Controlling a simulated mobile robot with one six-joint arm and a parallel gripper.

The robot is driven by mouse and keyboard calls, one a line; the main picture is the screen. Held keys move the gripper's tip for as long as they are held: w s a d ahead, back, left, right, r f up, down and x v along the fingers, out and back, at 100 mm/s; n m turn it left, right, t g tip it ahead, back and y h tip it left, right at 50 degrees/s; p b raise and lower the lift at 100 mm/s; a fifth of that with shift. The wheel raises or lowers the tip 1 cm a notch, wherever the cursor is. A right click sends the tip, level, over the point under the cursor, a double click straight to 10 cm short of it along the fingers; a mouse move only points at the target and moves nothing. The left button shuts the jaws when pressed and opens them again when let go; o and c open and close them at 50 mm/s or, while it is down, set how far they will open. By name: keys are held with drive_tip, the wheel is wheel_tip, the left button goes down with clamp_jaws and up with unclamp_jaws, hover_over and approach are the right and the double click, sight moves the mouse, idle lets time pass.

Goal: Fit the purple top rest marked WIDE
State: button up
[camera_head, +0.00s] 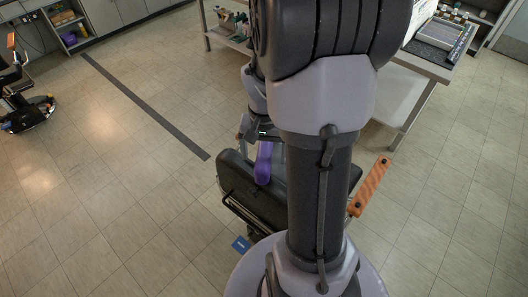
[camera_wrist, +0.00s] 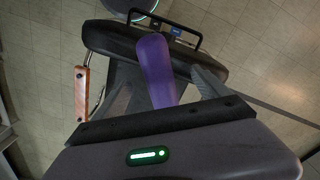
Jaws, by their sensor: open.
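The purple top rest (camera_wrist: 156,68) is a long rounded bar. In the wrist view its far end overlaps a black padded part (camera_wrist: 108,42), and its near end runs down between the fingers of my gripper (camera_wrist: 166,84). The fingers are apart. In the head view the purple rest (camera_head: 264,164) lies across the edge of the black padded part (camera_head: 232,172), close to my gripper. I cannot tell whether a finger touches it. No WIDE marking is legible. My arm hides much of the black part in the head view.
An orange-brown bar (camera_head: 371,186) stands at the right of the black part and also shows in the wrist view (camera_wrist: 81,93). A blue tag (camera_head: 241,244) is low beside it. A bench (camera_head: 424,62) stands at the back right.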

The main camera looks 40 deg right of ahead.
drive_tip(key=shift+r+p, duration=2.35)
drive_tip(key=shift+r, duration=0.6)
wheel_tip(320, 180, up, 17)
drive_tip(key=p, duration=0.5)
drive_tip(key=shift+r, duration=0.2)
drive_tip(key=s+a+f+n+t+b, duration=0.2)
drive_tip(key=a+f+b, duration=0.2)
drive_tip(key=a, duration=0.4)
drive_tip(key=s+a+f+n+t+y+b, duration=0.1)
drive_tip(key=s+a+f+n+t+b, duration=0.1)
drive_tip(key=a+f+b, duration=0.2)
drive_tip(key=s+a+f+n+t+y+b, duration=0.1)
drive_tip(key=s+a+f+b, duration=0.2)
drive_tip(key=a+b, duration=0.5)
drive_tip(key=a+f, duration=0.1)
drive_tip(key=a, duration=0.3)
drive_tip(key=shift+n+t+b, duration=0.35)
drive_tip(key=shift+n+t, duration=0.05)
